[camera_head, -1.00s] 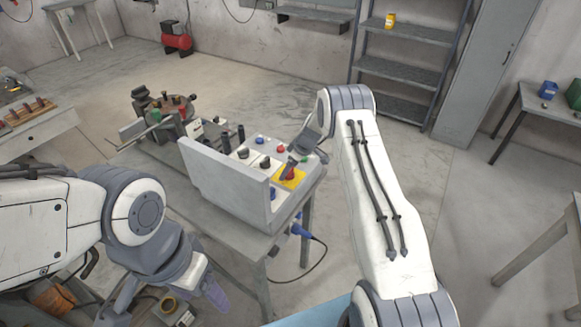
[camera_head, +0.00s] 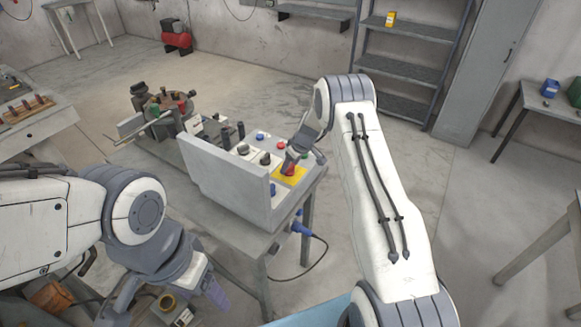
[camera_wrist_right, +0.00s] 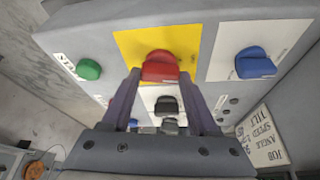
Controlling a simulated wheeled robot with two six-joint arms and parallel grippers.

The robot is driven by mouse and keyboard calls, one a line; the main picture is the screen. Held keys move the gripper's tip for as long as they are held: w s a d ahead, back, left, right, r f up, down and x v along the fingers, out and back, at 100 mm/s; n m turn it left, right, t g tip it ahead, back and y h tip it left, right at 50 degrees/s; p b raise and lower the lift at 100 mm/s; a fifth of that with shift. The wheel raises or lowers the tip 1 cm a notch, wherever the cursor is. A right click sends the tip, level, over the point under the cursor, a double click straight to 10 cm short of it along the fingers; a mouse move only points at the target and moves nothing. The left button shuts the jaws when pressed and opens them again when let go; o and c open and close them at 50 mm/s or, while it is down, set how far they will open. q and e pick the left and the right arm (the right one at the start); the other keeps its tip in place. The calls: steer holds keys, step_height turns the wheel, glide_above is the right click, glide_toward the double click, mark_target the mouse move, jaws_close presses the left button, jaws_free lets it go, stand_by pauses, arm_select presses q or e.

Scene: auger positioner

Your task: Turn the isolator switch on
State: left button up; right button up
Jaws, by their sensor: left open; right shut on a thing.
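The isolator switch is a red knob (camera_head: 289,166) on a yellow plate (camera_head: 294,176) at the near right of the control box. In the right wrist view the red knob (camera_wrist_right: 160,67) stands at the top centre on its yellow plate (camera_wrist_right: 196,38). My right gripper (camera_head: 295,155) reaches down to the knob. In the wrist view its two fingers (camera_wrist_right: 160,80) are shut on either side of the red knob. My left gripper (camera_head: 170,298) is open and empty at the lower left, away from the control box.
The grey control box (camera_head: 228,185) stands on a table. A green knob (camera_wrist_right: 88,69), a blue knob (camera_wrist_right: 254,62) and a black knob (camera_wrist_right: 166,106) sit around the switch. A blue plug with a cable (camera_head: 301,229) hangs at the table's right side.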

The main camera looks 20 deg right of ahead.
steer(key=shift+m+h, duration=0.4)
steer(key=shift+m, duration=0.5)
steer(key=m+h+p, duration=0.1)
steer(key=m+p, duration=0.1)
steer(key=m, duration=0.1)
steer(key=shift+a+r, duration=0.1)
steer(key=shift+a, duration=0.05)
steer(key=shift+m+h, duration=0.3)
steer(key=shift+m, duration=0.4)
steer(key=shift+f+m, duration=0.25)
steer(key=shift+m, duration=0.15)
steer(key=m+h+b, duration=0.1)
steer(key=m+b, duration=0.1)
steer(key=b, duration=0.2)
steer(key=m+h+b, duration=0.1)
steer(key=m+b, duration=0.1)
steer(key=b, duration=0.3)
steer(key=m+b, duration=0.3)
steer(key=b, duration=0.1)
steer(key=shift+w+a+f+g+h, duration=0.1)
steer(key=shift+a+g+h, duration=0.15)
steer(key=shift+g+h, duration=0.15)
steer(key=shift+m+g+b, duration=0.3)
steer(key=shift+m+b, duration=0.5)
steer(key=shift+b, duration=0.3)
steer(key=shift+r, duration=0.2)
steer(key=o, duration=1.4)
steer(key=shift+c, duration=0.2)
